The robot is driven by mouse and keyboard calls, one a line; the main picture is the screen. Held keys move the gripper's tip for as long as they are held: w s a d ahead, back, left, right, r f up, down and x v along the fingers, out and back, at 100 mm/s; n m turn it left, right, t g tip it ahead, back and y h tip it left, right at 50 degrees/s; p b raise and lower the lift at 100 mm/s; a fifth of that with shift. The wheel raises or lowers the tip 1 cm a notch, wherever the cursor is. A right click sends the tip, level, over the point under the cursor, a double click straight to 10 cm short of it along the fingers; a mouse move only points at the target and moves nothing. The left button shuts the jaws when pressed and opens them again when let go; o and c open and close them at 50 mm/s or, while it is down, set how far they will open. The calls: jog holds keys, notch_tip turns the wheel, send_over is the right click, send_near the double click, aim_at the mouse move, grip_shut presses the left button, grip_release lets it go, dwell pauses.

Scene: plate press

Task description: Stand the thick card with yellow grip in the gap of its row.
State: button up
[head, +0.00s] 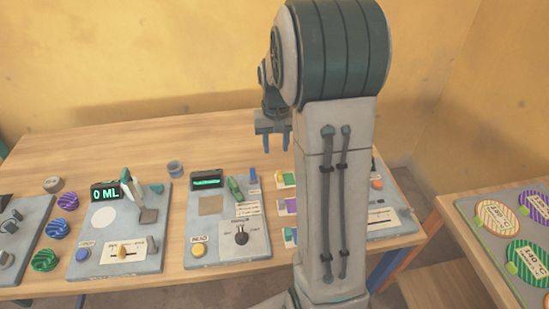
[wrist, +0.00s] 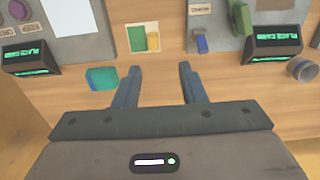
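My gripper (wrist: 160,78) is open and empty above the table, its two fingers well apart; in the head view it hangs over the back of the table (head: 272,145). A pale holder (wrist: 131,33) carries a green upright piece (wrist: 138,38) and a yellow piece (wrist: 153,41). I cannot tell whether the yellow piece is the card's grip. A teal block (wrist: 102,78) lies on the wood, left of my fingers. In the head view, small coloured pieces (head: 290,205) show beside my arm, which hides much there. No row gap is clearly visible.
A panel with a yellow button (head: 198,249) and dark display (head: 206,179) stands left of my arm. Another panel reads 0 ML (head: 104,193). A small grey cup (head: 175,168) stands behind them. The table's back left (head: 90,145) is clear. A side table holds round discs (head: 497,215).

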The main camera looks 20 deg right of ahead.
jog(key=s+a+r+n+t, duration=0.1)
jog(key=s+a+r, duration=0.1)
jog(key=s+a, duration=0.2)
jog(key=s+a+r+n+t, duration=0.1)
jog(key=s+a+r, duration=0.2)
jog(key=s, duration=0.6)
jog(key=s+a+r+n+t, duration=0.1)
jog(key=s+a+r, duration=0.1)
jog(key=s+a, duration=0.3)
jog(key=shift+s+r, duration=0.35)
jog(key=shift+s, duration=0.6)
